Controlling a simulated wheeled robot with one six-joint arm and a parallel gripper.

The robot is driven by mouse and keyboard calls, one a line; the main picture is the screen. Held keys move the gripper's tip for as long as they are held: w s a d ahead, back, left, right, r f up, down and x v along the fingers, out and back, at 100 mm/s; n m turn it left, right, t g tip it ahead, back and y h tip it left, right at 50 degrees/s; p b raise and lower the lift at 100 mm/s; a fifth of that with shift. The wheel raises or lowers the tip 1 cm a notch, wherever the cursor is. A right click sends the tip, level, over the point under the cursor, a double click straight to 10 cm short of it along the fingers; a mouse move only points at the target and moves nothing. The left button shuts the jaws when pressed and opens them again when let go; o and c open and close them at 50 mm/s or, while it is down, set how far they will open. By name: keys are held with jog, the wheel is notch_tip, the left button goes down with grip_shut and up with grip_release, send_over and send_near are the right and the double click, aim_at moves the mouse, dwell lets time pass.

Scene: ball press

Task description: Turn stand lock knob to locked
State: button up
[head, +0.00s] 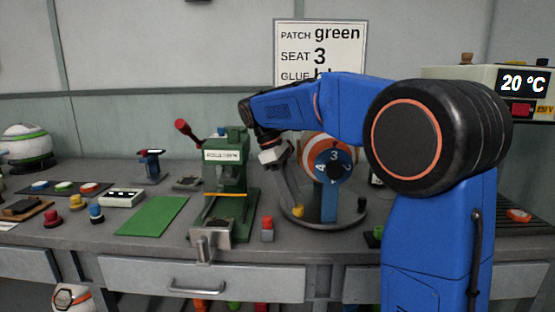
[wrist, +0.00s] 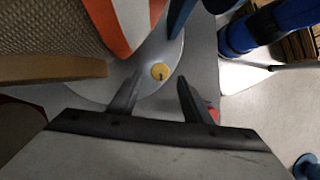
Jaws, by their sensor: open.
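The ball stand has a pale round base (head: 325,217) and a blue upright (head: 329,200). A ball with orange, white and blue panels (head: 318,146) sits in it. The small yellow knob (head: 298,211) is at the base's front left. In the wrist view the yellow knob (wrist: 157,72) shows a short dark mark on its face, but I cannot read its setting. My gripper (wrist: 161,77) is open, its two dark fingers pointing toward the knob, one on each side in the picture. I cannot tell whether they touch it.
A green press (head: 228,175) with a red-tipped lever stands left of the ball stand. A small block with a red top (head: 267,226) stands left of the knob. A green mat (head: 153,215) lies further left. A sign (head: 319,45) hangs behind.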

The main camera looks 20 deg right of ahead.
jog(key=v, duration=1.4)
jog(key=shift+d, duration=0.1)
